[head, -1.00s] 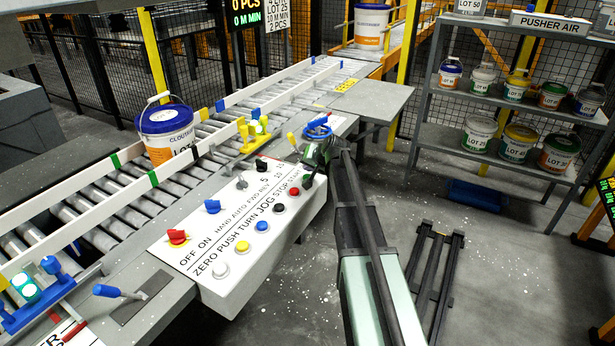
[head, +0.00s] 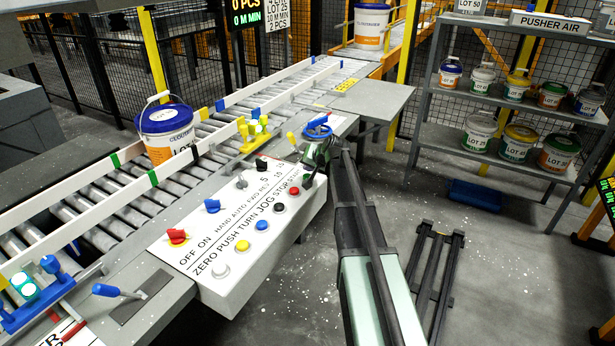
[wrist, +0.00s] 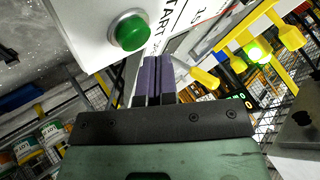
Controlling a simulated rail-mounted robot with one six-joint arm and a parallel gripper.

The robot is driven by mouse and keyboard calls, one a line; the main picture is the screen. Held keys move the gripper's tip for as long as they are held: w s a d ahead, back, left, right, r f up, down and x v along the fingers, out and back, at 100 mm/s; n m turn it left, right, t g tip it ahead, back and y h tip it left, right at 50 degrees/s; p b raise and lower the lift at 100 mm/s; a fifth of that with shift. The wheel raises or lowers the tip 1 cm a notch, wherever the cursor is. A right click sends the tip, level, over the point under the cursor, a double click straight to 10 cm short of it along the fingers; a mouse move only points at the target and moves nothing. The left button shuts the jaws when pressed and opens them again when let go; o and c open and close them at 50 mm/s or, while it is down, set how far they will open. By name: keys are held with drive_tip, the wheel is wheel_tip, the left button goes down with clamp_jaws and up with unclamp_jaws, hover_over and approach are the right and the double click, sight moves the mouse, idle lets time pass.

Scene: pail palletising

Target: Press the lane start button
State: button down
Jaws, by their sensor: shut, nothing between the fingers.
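The control panel (head: 215,262) is a white box with several knobs and buttons along the conveyor's side. Its lettering includes STOP and START. In the wrist view the green domed button (wrist: 130,30) sits in a pale ring beside the word START. In the head view my gripper hides that button. My gripper (wrist: 158,62) is shut and empty, its dark fingers side by side just right of the green button in the wrist view. They do not cover it, and I see no contact. In the head view my gripper (head: 313,168) is at the panel's far right end.
A red button (head: 294,191) and a black button (head: 279,208) sit close left of my gripper. A yellow handle (wrist: 205,78) and a lit green lamp (wrist: 258,52) are right of the fingers. A blue-lidded pail (head: 167,130) stands on the rollers.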

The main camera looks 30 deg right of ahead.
drive_tip(key=shift+f, duration=0.3)
